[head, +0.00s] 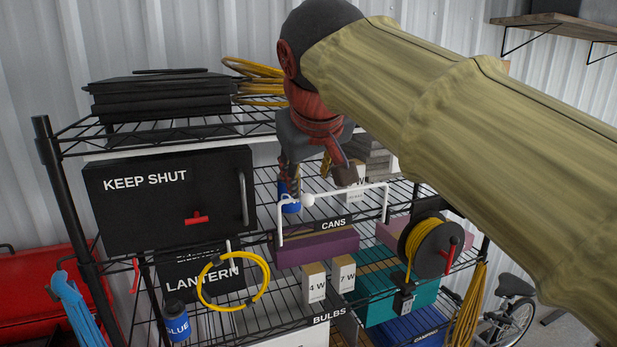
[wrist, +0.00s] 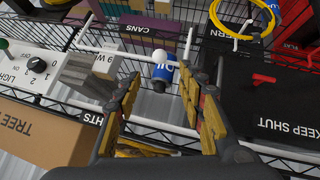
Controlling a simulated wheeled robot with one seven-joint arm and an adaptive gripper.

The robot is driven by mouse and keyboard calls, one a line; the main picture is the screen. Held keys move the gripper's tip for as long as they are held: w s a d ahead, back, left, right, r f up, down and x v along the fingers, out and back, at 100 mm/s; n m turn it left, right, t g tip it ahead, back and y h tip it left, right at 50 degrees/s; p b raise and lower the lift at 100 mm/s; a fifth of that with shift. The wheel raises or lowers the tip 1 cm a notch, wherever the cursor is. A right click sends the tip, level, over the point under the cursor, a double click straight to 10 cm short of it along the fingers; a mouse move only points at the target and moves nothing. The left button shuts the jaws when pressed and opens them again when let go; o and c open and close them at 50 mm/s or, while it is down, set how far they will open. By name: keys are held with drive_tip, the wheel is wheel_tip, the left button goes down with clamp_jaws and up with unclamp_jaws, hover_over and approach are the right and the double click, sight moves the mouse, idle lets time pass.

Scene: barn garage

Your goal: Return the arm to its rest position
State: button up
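My gripper (head: 312,172) hangs at the end of my raised, sleeved arm, above and in front of the upper part of the wire rack. In the wrist view, its two yellow-padded fingers (wrist: 160,82) are spread apart, and I see nothing gripped. A small blue can (wrist: 162,74) shows in the gap between them, beyond the fingertips. In the head view, the blue can (head: 290,204) appears just below the left finger, beside a white ball on a white bar (head: 345,190). Whether a finger touches the can is unclear.
The rack holds a black KEEP SHUT box (head: 150,220), a yellow cable ring (head: 205,290), bulb boxes (head: 314,283), a purple CANS bin (head: 320,248) and a cable reel (head: 427,248). Black flat cases (head: 160,95) lie on top. A wall shelf (head: 560,27) is at upper right.

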drive_tip(key=s+f+g+b, duration=0.2)
drive_tip(key=s+f+b, duration=0.1)
drive_tip(key=f, duration=1.4)
drive_tip(key=s+d+f+m+b, duration=0.1)
drive_tip(key=s+d+f+b, duration=0.4)
drive_tip(key=f+b, duration=0.4)
drive_tip(key=s+d+f+m+b, duration=0.2)
drive_tip(key=s+d+f+b, duration=0.3)
drive_tip(key=f, duration=1.7)
drive_tip(key=s+d+f+m+g+b, duration=0.1)
drive_tip(key=s+d+f+b, duration=0.4)
drive_tip(key=s+f+b, duration=0.5)
drive_tip(key=shift+f+m+b, duration=0.3)
drive_tip(key=shift+f+b, duration=1.8)
drive_tip(key=shift+f, duration=1.15)
